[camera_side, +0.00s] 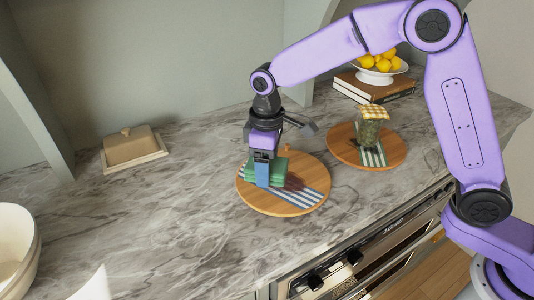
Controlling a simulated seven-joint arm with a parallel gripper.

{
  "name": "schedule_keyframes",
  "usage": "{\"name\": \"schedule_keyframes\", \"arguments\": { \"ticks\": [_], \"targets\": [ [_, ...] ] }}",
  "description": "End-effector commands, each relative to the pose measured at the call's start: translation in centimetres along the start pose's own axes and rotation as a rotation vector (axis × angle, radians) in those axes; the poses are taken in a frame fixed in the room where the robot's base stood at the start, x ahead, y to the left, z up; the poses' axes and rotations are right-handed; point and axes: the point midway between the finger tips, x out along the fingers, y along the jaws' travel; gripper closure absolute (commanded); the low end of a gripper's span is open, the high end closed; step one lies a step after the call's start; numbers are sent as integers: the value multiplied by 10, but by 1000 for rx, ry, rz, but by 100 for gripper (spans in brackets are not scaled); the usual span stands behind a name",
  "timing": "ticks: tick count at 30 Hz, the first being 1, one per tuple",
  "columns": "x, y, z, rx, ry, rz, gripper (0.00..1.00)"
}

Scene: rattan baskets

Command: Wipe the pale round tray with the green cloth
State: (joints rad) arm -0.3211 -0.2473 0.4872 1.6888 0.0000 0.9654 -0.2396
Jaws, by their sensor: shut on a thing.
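The pale round tray (314,171) is a wooden disc with a blue-and-white striped band, lying on the counter in the middle of the view. The green cloth (279,173) is a folded pad on the tray's left-centre part. My gripper (262,179) points down over the tray and is shut on the cloth. The cloth appears to touch the tray, but its underside is hidden. The cloth and gripper hide part of the tray and its stripes.
A second, darker round tray (345,148) with a green striped band stands to the right, bearing a glass jar (368,133). Behind it are books (365,90) and a bowl of lemons (378,75). A covered butter dish (134,149) and white bowl (15,245) are left. Counter between is clear.

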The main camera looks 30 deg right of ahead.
Motion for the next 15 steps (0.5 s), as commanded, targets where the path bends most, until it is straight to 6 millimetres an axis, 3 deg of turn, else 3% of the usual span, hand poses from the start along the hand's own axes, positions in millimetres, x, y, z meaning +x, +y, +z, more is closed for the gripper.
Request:
{"name": "schedule_keyframes", "arguments": {
  "ticks": [15],
  "targets": [
    [47, 0, 0, 0, -3, -1, 52]
  ]
}}
